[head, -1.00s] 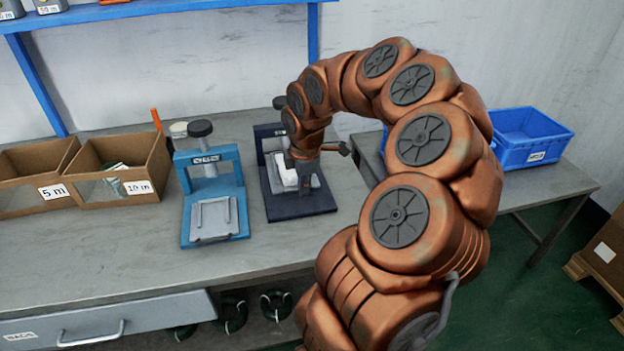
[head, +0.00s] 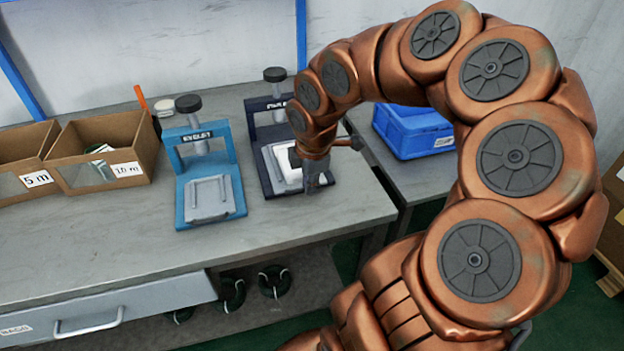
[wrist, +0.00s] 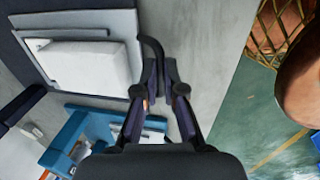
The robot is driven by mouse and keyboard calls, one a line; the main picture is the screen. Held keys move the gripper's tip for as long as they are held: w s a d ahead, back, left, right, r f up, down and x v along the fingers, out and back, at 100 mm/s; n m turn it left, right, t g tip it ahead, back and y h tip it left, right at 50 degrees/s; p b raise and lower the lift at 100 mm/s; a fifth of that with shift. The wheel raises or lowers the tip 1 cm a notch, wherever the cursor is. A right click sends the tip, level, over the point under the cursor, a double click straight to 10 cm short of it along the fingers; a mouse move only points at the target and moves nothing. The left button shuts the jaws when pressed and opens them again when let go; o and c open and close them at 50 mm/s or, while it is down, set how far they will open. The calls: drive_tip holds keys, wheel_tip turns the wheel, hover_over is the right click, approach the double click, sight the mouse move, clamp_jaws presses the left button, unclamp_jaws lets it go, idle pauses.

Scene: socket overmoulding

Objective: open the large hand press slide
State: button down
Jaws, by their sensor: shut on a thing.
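The dark navy hand press (head: 277,106) stands on the bench, right of a smaller light-blue press (head: 210,190). Its slide is a light grey plate (wrist: 120,22) carrying a white block (wrist: 85,62); the block (head: 288,163) also shows in the head view, partly behind my arm. A dark curved handle (wrist: 151,46) stands at the plate's edge. My gripper (wrist: 160,88) is shut on this handle; it also shows at the press's front right (head: 318,184). In the wrist view, bare bench shows beyond the plate's handle side. The fingers hide the handle's lower part.
Cardboard boxes (head: 105,150) stand at the bench's left. A blue crate (head: 412,132) is on the side table, behind my arm. The bench front between the presses and the drawer (head: 110,318) is clear. Green floor lies beyond the bench's right edge.

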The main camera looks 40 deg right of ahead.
drive_tip(key=c, duration=1.2)
unclamp_jaws()
drive_tip(key=shift+f, duration=0.1)
drive_tip(key=shift+c, duration=0.2)
wheel_tip(320, 180, up, 12)
drive_tip(key=s, duration=0.2)
drive_tip(key=shift+a, duration=0.45)
drive_tip(key=shift+f, duration=0.1)
drive_tip(key=s+a+f+m+g, duration=0.2)
drive_tip(key=s+a+f+m, duration=0.45)
drive_tip(key=s+a, duration=0.25)
drive_tip(key=s+a+f+m+g, duration=0.3)
drive_tip(key=s+a+f+m, duration=0.2)
drive_tip(key=s+a+m, duration=0.4)
wheel_tip(320, 180, up, 17)
drive_tip(key=d+n+t+p, duration=0.1)
drive_tip(key=n+p, duration=0.1)
drive_tip(key=p, duration=1.3)
drive_tip(key=shift+w+y, duration=0.4)
